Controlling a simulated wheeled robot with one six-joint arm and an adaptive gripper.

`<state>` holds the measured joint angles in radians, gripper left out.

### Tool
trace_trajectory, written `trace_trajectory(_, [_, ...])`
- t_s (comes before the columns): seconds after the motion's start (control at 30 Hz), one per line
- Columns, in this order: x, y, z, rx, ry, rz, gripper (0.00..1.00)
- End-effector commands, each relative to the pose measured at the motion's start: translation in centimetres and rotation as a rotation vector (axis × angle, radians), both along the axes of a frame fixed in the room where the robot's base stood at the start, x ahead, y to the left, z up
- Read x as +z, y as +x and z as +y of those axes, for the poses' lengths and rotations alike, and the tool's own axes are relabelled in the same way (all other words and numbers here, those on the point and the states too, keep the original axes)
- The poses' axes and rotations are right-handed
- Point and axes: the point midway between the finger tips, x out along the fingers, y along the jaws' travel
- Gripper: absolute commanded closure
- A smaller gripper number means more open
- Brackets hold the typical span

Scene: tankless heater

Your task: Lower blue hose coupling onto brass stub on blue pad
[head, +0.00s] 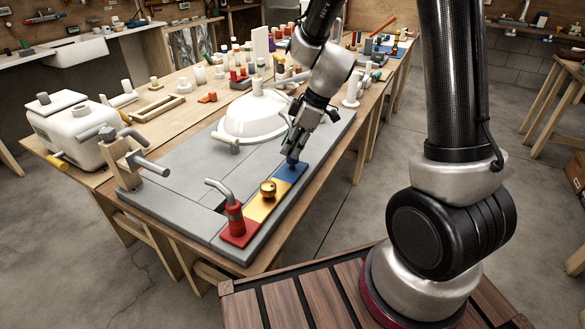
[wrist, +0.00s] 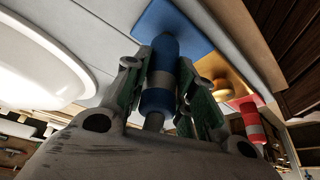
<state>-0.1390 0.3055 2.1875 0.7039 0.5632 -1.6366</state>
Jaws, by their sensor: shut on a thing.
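My gripper (head: 294,146) points down over the blue pad (head: 299,173) on the grey bench top. It is shut on the blue hose coupling (wrist: 160,98), a blue cylinder with a grey band, which sits between the two green-lined fingers in the wrist view. The coupling's lower end (head: 292,160) shows just under the fingers in the head view, over the blue pad. In the wrist view its far end overlaps the blue pad (wrist: 165,18); I cannot tell whether it touches. The brass stub is hidden behind the coupling.
Beside the blue pad are a yellow pad with a brass fitting (head: 267,189) and a red pad with a red coupling (head: 235,218) with a bent grey pipe. A white dome (head: 255,115) stands left of my gripper. A clamp-like wooden block (head: 124,158) stands at the bench's left.

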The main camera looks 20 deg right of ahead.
Motion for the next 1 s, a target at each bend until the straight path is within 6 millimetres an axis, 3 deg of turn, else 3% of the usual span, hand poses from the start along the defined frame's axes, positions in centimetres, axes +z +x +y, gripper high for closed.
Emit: trace_trajectory(1.0, [-1.2, 0.0, 0.0, 0.0, 0.0, 0.0, 1.0])
